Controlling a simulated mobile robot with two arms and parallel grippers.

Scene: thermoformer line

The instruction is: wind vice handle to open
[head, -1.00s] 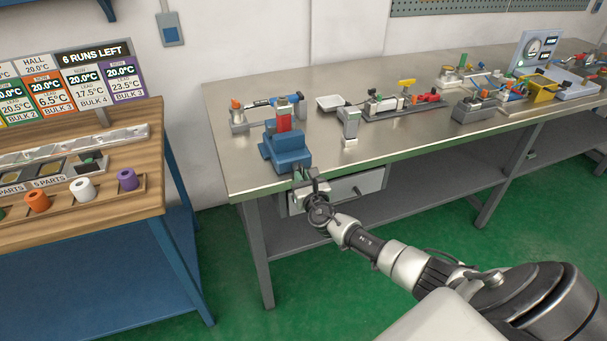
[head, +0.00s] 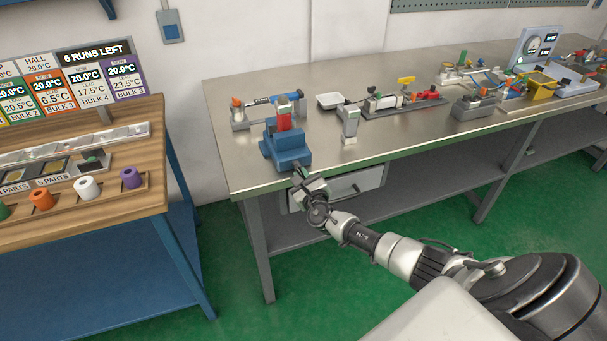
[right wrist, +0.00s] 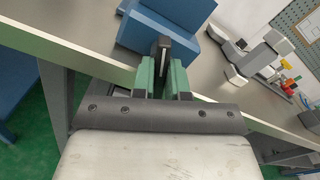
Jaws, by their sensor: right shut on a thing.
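The blue vice (head: 290,150) stands at the front edge of the steel bench, with a red block (head: 284,121) upright at its top. My right gripper (head: 301,177) is at the vice's front, just off the bench edge. In the right wrist view its green fingers (right wrist: 162,78) are shut on the dark vice handle (right wrist: 163,48), which shows between them in front of the blue vice body (right wrist: 165,20). The handle's lower part is hidden by the fingers. In the head view the gripper mostly covers the handle. My left gripper is not in view.
A drawer (head: 357,187) hangs under the steel bench (head: 240,178), close by my right gripper. A grey post (head: 349,122) and a white tray (head: 329,101) stand right of the vice. A wooden table (head: 140,197) is at the left. Green floor lies clear in front.

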